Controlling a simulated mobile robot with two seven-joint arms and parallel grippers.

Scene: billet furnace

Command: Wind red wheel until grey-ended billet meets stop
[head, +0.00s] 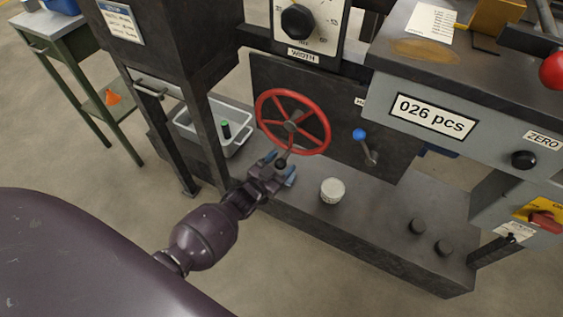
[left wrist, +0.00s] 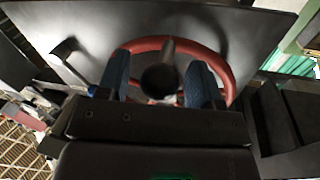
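The red wheel (head: 293,92) is mounted on a dark upright panel in the head view. It also shows in the left wrist view (left wrist: 228,62). A crank handle with a dark round knob (left wrist: 160,77) sticks out from its lower rim toward me. My left gripper (head: 280,167) is at this knob, with its blue fingers on either side. In the left wrist view the fingers (left wrist: 160,84) stand apart around the knob, with a narrow gap seeming to show beside it. My right gripper is not in view. No grey-ended billet or stop can be made out.
A WIDTH dial (head: 298,22) sits above the wheel. A blue-knobbed lever (head: 360,134) is to its right. A grey tray (head: 208,130) is at left. A counter (head: 432,113) reads 026 pcs.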

